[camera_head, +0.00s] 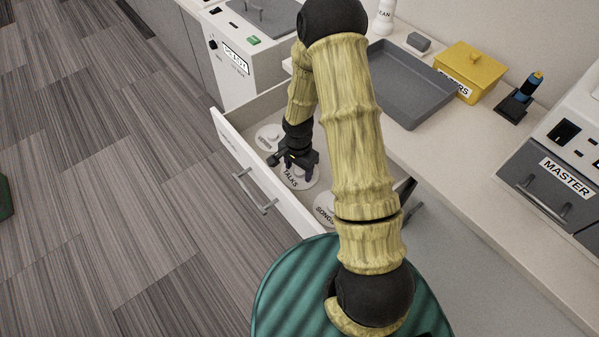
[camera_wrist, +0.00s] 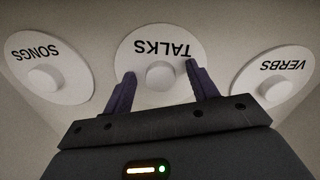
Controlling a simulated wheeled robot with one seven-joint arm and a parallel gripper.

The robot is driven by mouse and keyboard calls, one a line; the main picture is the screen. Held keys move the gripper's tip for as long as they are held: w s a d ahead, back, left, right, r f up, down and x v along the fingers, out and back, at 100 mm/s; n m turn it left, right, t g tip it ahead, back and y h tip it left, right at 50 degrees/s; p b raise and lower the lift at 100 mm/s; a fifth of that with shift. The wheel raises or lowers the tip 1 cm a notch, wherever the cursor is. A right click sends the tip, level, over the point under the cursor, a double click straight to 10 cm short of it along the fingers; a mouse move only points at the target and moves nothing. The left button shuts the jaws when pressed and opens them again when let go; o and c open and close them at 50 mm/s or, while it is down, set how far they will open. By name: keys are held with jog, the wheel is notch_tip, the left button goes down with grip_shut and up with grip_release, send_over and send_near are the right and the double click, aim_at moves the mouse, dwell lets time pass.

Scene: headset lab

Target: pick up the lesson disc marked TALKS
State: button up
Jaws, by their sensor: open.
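The lesson disc marked TALKS (camera_head: 297,181) is white with a raised round knob and lies in an open drawer (camera_head: 237,160). My gripper (camera_head: 292,172) is in the drawer over this disc, partly hiding it in the head view. In the wrist view the TALKS disc (camera_wrist: 160,48) sits at top centre, its label upside down. My gripper's two dark purple fingers (camera_wrist: 160,85) are spread to either side of the disc's knob (camera_wrist: 160,75). I cannot tell whether the fingertips touch the disc. The jaws hold nothing.
A SONGS disc (camera_wrist: 48,68) and a VERBS disc (camera_wrist: 274,77) lie on either side. The drawer's walls surround the discs. On the counter stand a grey tray (camera_head: 405,88), a yellow box (camera_head: 470,68) and a grey MASTER unit (camera_head: 550,185).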

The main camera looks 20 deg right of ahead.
aim_at(298, 171)
jog(key=shift+c, duration=0.5)
jog(key=c, duration=1)
jog(key=shift+o, duration=0.2)
notch_tip(298, 171, up, 10)
jog(key=shift+p, duration=0.35)
